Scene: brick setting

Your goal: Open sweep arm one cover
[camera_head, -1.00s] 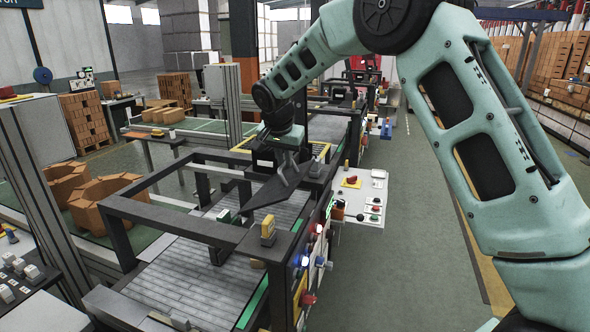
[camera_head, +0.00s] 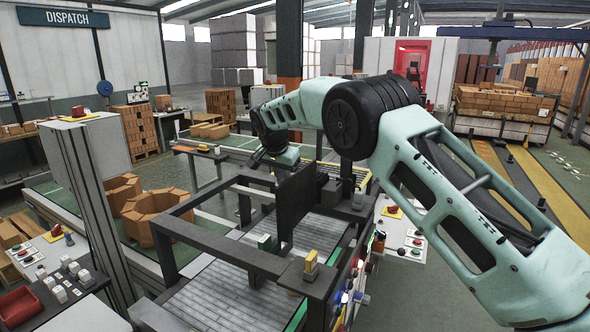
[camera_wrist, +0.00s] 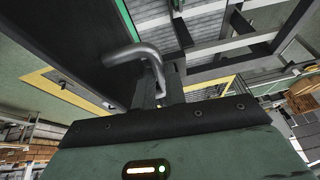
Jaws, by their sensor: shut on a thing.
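The sweep arm cover (camera_head: 296,207) is a dark flat panel. It stands raised, close to upright, above the conveyor frame in the head view. In the wrist view the cover (camera_wrist: 60,38) fills the upper left as a dark surface, with a grey bent handle (camera_wrist: 146,52) on it. My gripper (camera_wrist: 163,88) is shut on the handle at its near end; the dark housing below hides part of the fingers. In the head view my wrist is behind and left of the cover, and the fingers cannot be made out.
A dark frame (camera_head: 215,252) surrounds the grey roller conveyor (camera_head: 225,292). A button panel (camera_head: 401,238) is to the right, under my arm.

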